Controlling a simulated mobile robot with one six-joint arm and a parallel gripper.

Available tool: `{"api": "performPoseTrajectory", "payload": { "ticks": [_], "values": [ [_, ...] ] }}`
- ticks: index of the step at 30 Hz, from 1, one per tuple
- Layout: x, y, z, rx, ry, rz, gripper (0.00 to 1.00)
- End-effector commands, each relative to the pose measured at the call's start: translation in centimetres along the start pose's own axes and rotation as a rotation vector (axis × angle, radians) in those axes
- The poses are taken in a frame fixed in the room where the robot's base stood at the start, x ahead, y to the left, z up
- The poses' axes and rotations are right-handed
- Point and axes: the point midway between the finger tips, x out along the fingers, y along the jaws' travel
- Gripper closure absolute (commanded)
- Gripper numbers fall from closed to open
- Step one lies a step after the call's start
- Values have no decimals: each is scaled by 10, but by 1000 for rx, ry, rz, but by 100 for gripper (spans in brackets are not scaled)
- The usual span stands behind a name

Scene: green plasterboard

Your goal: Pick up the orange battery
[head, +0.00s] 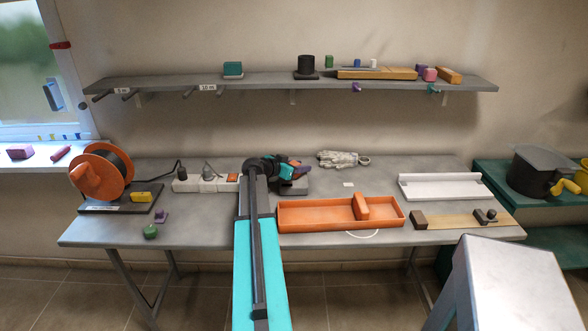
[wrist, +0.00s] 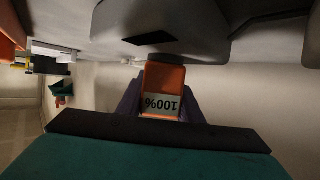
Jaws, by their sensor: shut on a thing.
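The orange battery (wrist: 164,78) shows in the wrist view with a pale label reading "100%", upside down in the picture. My gripper (wrist: 160,108) is shut on it, with a dark purple finger on each side. The battery's far end is close to a grey block with a dark slot (wrist: 150,40); I cannot tell whether they touch. In the head view my gripper (head: 297,170) is over a small grey block (head: 294,188) near the back of the workbench. The battery is too small and covered to make out there.
The workbench (head: 200,234) holds an orange tray (head: 300,226) with an orange block in it, a cable reel (head: 100,172), a power strip (head: 190,186), a glove (head: 338,159) and a white tray (head: 440,190). A loaded shelf (head: 270,82) hangs above.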

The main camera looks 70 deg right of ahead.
Motion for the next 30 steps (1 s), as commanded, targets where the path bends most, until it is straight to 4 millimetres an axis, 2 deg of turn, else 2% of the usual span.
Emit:
{"api": "performPoseTrajectory", "payload": {
  "ticks": [13,25,30],
  "values": [
    [-2,0,-5,1,1,-1,98],
    [-14,0,-32,1,1,-1,98],
    [-22,17,-30,0,1,0,98]
  ]
}}
